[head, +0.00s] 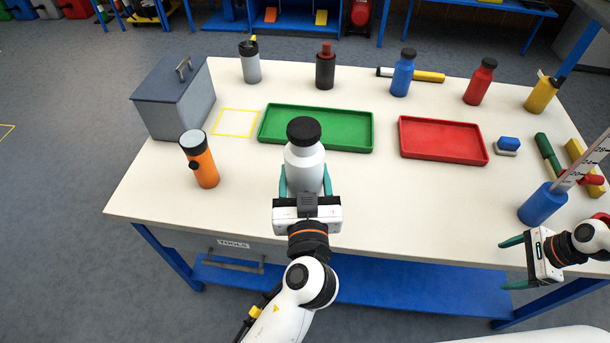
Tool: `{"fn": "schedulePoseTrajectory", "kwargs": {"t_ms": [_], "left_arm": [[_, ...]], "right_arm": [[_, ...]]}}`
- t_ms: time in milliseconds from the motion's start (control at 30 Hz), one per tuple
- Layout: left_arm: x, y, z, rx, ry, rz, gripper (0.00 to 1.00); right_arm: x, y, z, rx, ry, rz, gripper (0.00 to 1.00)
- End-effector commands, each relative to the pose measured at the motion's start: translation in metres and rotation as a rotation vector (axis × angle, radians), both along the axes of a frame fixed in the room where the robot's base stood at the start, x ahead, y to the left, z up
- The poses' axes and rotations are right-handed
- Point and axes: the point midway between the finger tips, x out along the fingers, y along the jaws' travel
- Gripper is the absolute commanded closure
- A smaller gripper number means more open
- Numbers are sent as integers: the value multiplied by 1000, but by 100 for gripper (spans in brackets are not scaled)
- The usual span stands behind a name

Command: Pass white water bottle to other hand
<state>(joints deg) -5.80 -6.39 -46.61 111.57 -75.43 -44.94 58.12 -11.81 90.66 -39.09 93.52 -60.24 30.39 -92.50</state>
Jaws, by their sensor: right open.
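The white water bottle (304,168) with its black cap stands upright near the middle of the table, in front of the green tray. My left gripper (305,188) is shut on it, with one green finger on each side of the body. Its lower part is hidden by the gripper, and I cannot tell clearly whether its base touches the table. My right gripper (512,263) is open and empty at the right front edge of the table, well apart from the bottle, with its fingers pointing left.
A green tray (367,142) and a red tray (443,154) lie mid-table. An orange bottle (203,168) and a grey toolbox (178,108) are at left. Several bottles line the back. A blue holder (541,205) stands near my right gripper. The front middle-right tabletop is clear.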

Motion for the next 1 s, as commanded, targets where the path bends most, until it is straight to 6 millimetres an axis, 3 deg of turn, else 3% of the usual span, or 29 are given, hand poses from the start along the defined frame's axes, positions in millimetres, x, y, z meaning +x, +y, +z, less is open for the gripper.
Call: {"fn": "schedulePoseTrajectory", "kwargs": {"t_ms": [33,200,600,1000], "left_arm": [[0,0,1,0,-1,0,67],[0,0,1,0,-1,0,67],[0,0,1,0,-1,0,67],[0,0,1,0,-1,0,67]], "right_arm": [[-13,-15,-1,-38,29,-17,14],[-40,-54,1,-143,86,-64,14],[-101,-118,-4,-244,175,-401,14],[-66,-95,-83,44,54,-1038,14]]}}
